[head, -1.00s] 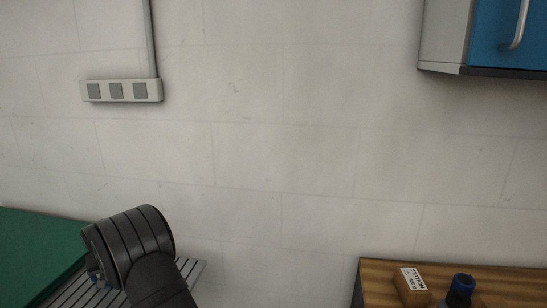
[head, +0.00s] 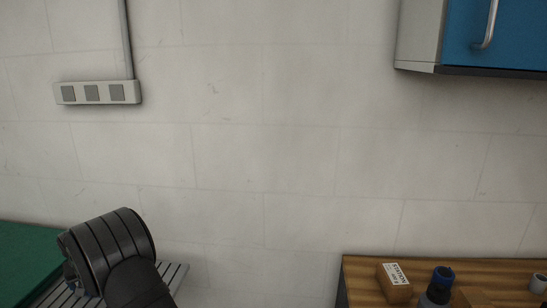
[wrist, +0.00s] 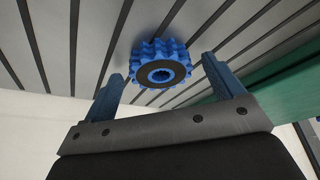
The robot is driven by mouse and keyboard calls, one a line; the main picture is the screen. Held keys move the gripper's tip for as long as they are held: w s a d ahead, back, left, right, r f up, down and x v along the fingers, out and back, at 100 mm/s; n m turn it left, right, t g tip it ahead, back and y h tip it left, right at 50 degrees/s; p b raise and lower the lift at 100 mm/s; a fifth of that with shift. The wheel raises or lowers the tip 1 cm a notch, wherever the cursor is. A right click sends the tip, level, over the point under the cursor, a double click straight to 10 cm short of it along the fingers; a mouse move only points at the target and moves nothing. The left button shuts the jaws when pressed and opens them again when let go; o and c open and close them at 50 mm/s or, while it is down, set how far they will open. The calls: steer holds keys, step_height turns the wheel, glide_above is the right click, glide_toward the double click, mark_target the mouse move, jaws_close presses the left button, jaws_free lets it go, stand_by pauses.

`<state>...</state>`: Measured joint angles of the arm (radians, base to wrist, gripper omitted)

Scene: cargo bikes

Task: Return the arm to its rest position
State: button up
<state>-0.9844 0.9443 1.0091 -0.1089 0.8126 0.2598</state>
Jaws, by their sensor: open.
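My gripper (wrist: 160,88) is open in the wrist view, with its two blue-grey fingers apart. A blue toothed part (wrist: 160,50) with a dark ring and a central hole shows beyond and between the fingertips, against a grey slatted surface (wrist: 60,50). I cannot tell whether it touches the fingers or the slats. In the head view my dark arm stands at the lower left, over the slatted surface (head: 174,276). The gripper itself is hidden there.
A wooden bench (head: 362,280) at the lower right holds a small labelled box (head: 394,285) and a blue-topped dark bottle (head: 440,284). A green surface (head: 25,258) lies at the left. A blue cabinet (head: 480,40) hangs at the upper right. The wall between is bare.

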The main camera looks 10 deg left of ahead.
steer(key=v, duration=1.2)
steer(key=x, duration=1.2)
steer(key=shift+a+r, duration=0.1)
step_height(320, 180, up, 4)
steer(key=shift+w+r, duration=0.1)
steer(key=shift+r, duration=0.05)
steer(key=w+d+r, duration=0.5)
steer(key=d+r, duration=0.2)
steer(key=d, duration=0.4)
steer(key=w+d+f+m, duration=0.1)
steer(key=w+d+m, duration=0.1)
steer(key=w+d, duration=0.35)
steer(key=w+d+f+m+t+h, duration=0.1)
steer(key=w+d+f, duration=0.1)
steer(key=d, duration=0.7)
steer(key=w+d+f+m, duration=0.1)
steer(key=w+d+m, duration=0.1)
steer(key=w+d, duration=0.35)
steer(key=d+f+m, duration=0.1)
steer(key=d, duration=0.7)
steer(key=w+d+f+m+h, duration=0.1)
steer(key=d+m, duration=0.1)
steer(key=d, duration=0.7)
steer(key=d+f+m+h, duration=0.1)
steer(key=d+m, duration=0.1)
steer(key=d, duration=0.7)
steer(key=shift+w+d+f, duration=0.15)
steer(key=shift+f, duration=0.2)
